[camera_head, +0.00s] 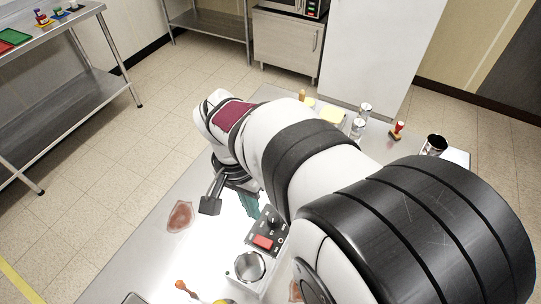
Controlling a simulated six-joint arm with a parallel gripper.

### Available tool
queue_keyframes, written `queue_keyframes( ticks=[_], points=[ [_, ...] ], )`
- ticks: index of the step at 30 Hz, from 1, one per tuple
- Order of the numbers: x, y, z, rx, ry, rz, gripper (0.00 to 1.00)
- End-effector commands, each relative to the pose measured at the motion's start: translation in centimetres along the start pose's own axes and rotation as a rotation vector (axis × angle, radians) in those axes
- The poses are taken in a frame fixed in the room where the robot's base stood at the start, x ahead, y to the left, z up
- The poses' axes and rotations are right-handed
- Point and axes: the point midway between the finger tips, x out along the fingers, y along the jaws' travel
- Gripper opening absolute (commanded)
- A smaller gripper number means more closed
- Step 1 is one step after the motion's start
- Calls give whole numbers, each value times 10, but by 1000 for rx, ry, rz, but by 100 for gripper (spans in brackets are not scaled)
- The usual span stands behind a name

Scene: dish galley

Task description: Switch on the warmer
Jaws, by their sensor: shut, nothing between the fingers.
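A small unit that appears to be the warmer stands on the steel table, with a black control panel (277,240) and a round metal well (249,266) in front of it. The panel carries a red switch (263,242) and a dark knob (271,222). Whether the switch is on or off is too small to tell. My gripper (210,204) is to the upper left of the panel, apart from it. It is shut and holds nothing. My arm crosses the middle of the view and hides the table right of the panel.
A reddish stain or flat piece (180,216) lies on the steel table (150,262) left of the panel. An orange-handled utensil (182,286) is near the front. Glass jars (358,128), a red-topped stamp-like item (397,130) and a dark cup (434,145) stand beyond my arm.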

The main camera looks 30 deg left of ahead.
Motion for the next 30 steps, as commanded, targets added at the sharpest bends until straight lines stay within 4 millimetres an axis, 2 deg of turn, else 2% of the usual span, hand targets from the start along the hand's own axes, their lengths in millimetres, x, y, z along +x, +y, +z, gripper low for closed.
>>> queue_keyframes(
  ticks=[3,9,16,20,26,30],
  points=[
    [-17,0,0,0,2,-2,0],
    [-26,0,0,1,0,0,0],
    [-26,0,0,1,0,0,0],
    [-24,14,2,2,0,1,0],
    [-24,13,2,1,-1,1,0],
    [-10,14,2,0,-2,4,0]
  ],
)
